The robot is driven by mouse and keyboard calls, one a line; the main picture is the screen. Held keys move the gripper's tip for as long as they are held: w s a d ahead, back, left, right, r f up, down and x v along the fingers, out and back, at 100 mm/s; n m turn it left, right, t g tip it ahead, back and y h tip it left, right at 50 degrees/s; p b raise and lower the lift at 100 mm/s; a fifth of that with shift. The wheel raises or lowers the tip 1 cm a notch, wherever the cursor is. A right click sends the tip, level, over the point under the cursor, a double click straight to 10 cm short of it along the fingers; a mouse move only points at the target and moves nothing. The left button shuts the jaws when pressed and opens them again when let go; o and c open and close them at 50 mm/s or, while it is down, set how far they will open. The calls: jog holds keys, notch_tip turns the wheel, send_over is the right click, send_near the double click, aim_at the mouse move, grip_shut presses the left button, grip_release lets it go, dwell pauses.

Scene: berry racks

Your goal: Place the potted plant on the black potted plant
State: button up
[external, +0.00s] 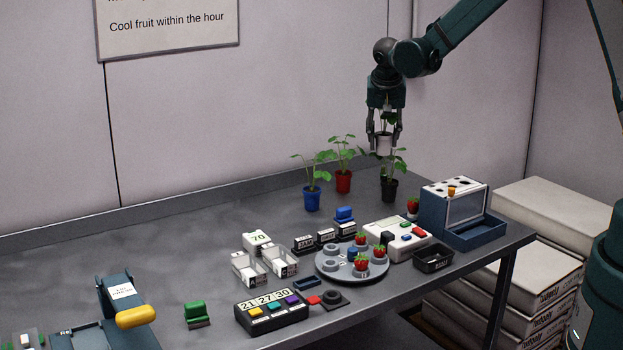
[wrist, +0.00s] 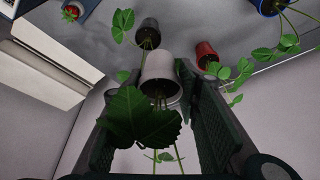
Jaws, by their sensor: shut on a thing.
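My gripper (external: 384,139) is shut on a white potted plant (external: 383,146) and holds it in the air at the back right of the table. In the wrist view the white pot (wrist: 160,80) sits between the fingers, with its leaves towards the camera. The black potted plant (external: 389,190) stands upright on the table below the held pot. In the external view its leaves reach up close to the white pot; I cannot tell whether they touch. In the wrist view the black pot (wrist: 148,30) shows just beyond the white one.
A red potted plant (external: 343,182) and a blue potted plant (external: 312,198) stand to the left of the black one. A blue-grey box (external: 450,207), a white device (external: 398,240) and a round grey tray (external: 330,268) with strawberries stand in front. The table's left middle is clear.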

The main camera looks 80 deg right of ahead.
jog(key=shift+s+d+r, duration=0.15)
jog(key=shift+s+d, duration=0.4)
jog(key=shift+s, duration=0.1)
jog(key=shift+s+d+r, duration=0.15)
jog(key=shift+s+d, duration=0.4)
jog(key=shift+s, duration=0.05)
jog(key=shift+f, duration=0.1)
send_over(390, 182)
jog(key=shift+f+p, duration=0.35)
jog(key=shift+f, duration=2.45)
jog(key=shift+d, duration=0.1)
jog(key=shift+f, duration=2.1)
jog(key=shift+f, duration=0.1)
jog(key=o, duration=0.5)
jog(key=shift+f, duration=0.1)
jog(key=shift+c, duration=0.2)
jog(key=o, duration=0.5)
jog(key=shift+c, duration=0.2)
